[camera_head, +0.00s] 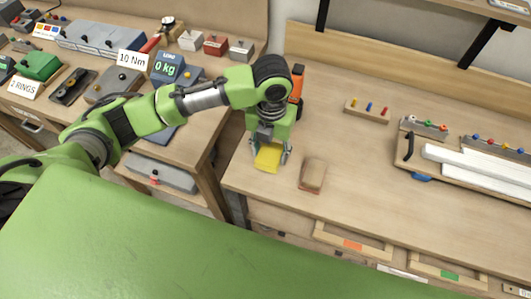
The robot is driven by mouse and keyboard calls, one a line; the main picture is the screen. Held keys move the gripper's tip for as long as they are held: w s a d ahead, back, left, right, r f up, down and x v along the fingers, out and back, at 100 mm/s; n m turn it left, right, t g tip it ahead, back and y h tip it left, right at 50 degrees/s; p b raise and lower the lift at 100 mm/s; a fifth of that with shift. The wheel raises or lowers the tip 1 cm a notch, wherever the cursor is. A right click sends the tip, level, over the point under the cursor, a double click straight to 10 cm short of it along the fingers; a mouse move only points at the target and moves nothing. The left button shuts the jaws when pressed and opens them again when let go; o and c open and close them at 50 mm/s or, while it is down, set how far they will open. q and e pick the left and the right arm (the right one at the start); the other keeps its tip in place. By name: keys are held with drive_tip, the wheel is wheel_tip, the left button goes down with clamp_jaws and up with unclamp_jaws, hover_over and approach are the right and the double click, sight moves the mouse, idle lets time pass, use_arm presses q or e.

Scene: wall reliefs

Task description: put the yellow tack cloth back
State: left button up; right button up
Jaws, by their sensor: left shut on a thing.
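My left gripper (270,152) reaches down over the left end of the right-hand workbench (350,155). It is shut on the yellow tack cloth (268,158), which shows between its fingers at or just above the bench top; I cannot tell if it touches the wood. A brown sanding block (312,175) lies on the bench just right of the cloth, apart from it. My right gripper is not in view.
An orange and black tool (297,84) stands behind my gripper. A small peg rack (367,110) and a tray with white bars (470,168) sit farther right. The left bench holds a scale (168,68) and several boxes. Partly open drawers (352,240) jut out below the front edge. The bench middle is clear.

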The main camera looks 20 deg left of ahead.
sight(266, 157)
use_arm(q)
drive_tip(key=shift+w+a+f, duration=0.25)
drive_tip(key=shift+a+f, duration=0.15)
drive_tip(key=shift+f, duration=0.2)
drive_tip(key=f, duration=0.1)
drive_tip(key=f+p, duration=0.1)
drive_tip(key=f, duration=0.2)
drive_tip(key=shift+w+a+p, duration=0.2)
drive_tip(key=shift+a+p, duration=0.1)
drive_tip(key=shift+a, duration=0.05)
drive_tip(key=shift+f, duration=0.1)
drive_tip(key=o, duration=1)
drive_tip(key=shift+f, duration=0.1)
